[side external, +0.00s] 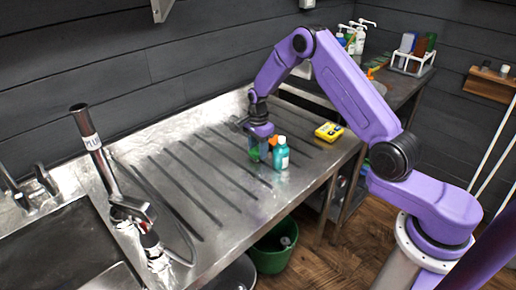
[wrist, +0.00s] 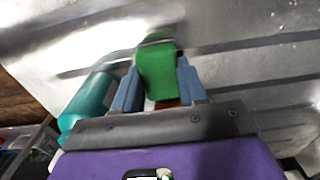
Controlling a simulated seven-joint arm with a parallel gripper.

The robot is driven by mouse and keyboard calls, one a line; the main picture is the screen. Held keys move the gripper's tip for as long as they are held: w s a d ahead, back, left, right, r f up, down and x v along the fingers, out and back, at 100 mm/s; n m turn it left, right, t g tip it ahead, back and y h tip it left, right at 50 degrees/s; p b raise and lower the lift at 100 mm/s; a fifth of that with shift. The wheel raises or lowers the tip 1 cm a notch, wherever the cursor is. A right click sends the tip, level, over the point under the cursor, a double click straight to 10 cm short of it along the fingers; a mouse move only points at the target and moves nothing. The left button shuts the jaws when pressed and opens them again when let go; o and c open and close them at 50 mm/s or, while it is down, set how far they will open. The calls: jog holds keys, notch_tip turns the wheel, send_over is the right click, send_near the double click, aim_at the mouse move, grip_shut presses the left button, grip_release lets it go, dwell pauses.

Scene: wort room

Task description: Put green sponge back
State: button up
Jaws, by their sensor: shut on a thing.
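The green sponge (wrist: 157,72) is between the two fingers of my gripper (wrist: 160,66) in the wrist view, and the fingers are shut on it. An orange-brown patch shows just below the green; I cannot tell whether it belongs to the sponge. In the side view my gripper (side external: 258,149) points down, low over the ribbed steel drainboard, with the sponge (side external: 254,154) partly hidden by the fingers. I cannot tell whether the sponge touches the steel.
A yellow item (side external: 329,132) lies to the right. A white rack (side external: 410,66) holding upright items stands on the back counter near pump bottles (side external: 357,40). The tap (side external: 112,180) is left.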

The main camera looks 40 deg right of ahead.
aim_at(258, 149)
jog(key=shift+f, duration=0.1)
jog(key=o, duration=1.1)
notch_tip(258, 149, up, 11)
jog(key=s+a+r+n, duration=0.5)
jog(key=a+n, duration=0.2)
jog(key=a, duration=0.1)
jog(key=s+a+r+n, duration=0.2)
jog(key=s+a+n, duration=0.1)
jog(key=s+n, duration=0.65)
jog(key=s+a+r+n, duration=0.25)
jog(key=s+n, duration=0.35)
jog(key=s, duration=0.7)
jog(key=s+d+f+n, duration=0.1)
jog(key=s+d+n, duration=0.2)
jog(key=s+n, duration=0.5)
jog(key=s, duration=0.4)
jog(key=shift+d, duration=0.35)
